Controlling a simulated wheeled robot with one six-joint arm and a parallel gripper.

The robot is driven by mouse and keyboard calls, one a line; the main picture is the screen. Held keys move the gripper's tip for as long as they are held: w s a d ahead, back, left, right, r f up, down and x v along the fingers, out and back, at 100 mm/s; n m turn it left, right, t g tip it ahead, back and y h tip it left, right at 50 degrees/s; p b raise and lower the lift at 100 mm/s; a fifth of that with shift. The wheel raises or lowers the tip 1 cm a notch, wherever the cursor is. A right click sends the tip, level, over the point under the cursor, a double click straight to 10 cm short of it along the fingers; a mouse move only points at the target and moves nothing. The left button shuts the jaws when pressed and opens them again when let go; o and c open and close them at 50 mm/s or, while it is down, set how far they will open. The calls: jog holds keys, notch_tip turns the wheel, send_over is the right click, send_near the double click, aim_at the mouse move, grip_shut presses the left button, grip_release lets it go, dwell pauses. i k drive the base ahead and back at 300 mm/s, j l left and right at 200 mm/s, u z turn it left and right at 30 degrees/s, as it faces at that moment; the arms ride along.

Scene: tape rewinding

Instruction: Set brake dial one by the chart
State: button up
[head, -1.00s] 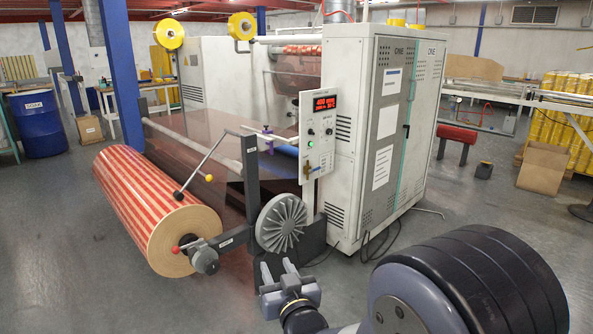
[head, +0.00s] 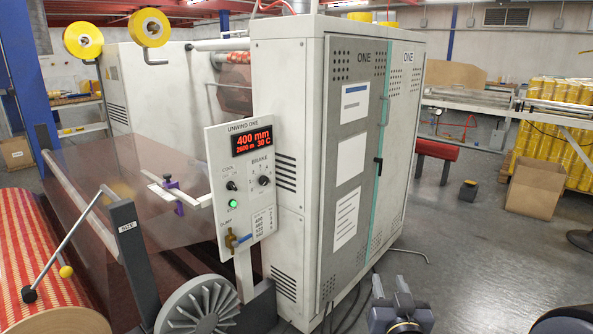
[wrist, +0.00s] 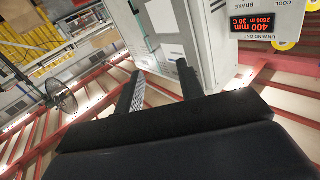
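The brake dial (head: 264,180) is a small dark knob under the word BRAKE on the white UNWIND ONE panel (head: 218,160). Its exact setting is too small to read. The red display (head: 252,142) above it reads 400 mm, 2600 m, 30 C. A small printed chart (head: 263,221) with rows of numbers sits lower right on the panel; its first row looks like 400. My gripper (head: 390,285) is open and empty, low and right of the panel, apart from it. In the wrist view my gripper (wrist: 158,80) is open, and the display (wrist: 255,25) shows upside down at upper right.
The COOL knob (head: 231,185), a lit green button (head: 233,204) and a brass DUMP lever (head: 231,241) share the panel. A grey finned wheel (head: 200,308) and the striped roll (head: 35,255) stand left. The tall cabinet (head: 345,170) is behind.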

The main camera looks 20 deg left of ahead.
aim_at(263, 180)
jog(key=i+l+u, duration=0.1)
jog(key=i+u, duration=0.35)
jog(key=i+l+u, duration=0.4)
jog(key=i, duration=0.2)
jog(key=i+l+u, duration=0.9)
jog(key=k+l, duration=0.05)
jog(key=l, duration=0.05)
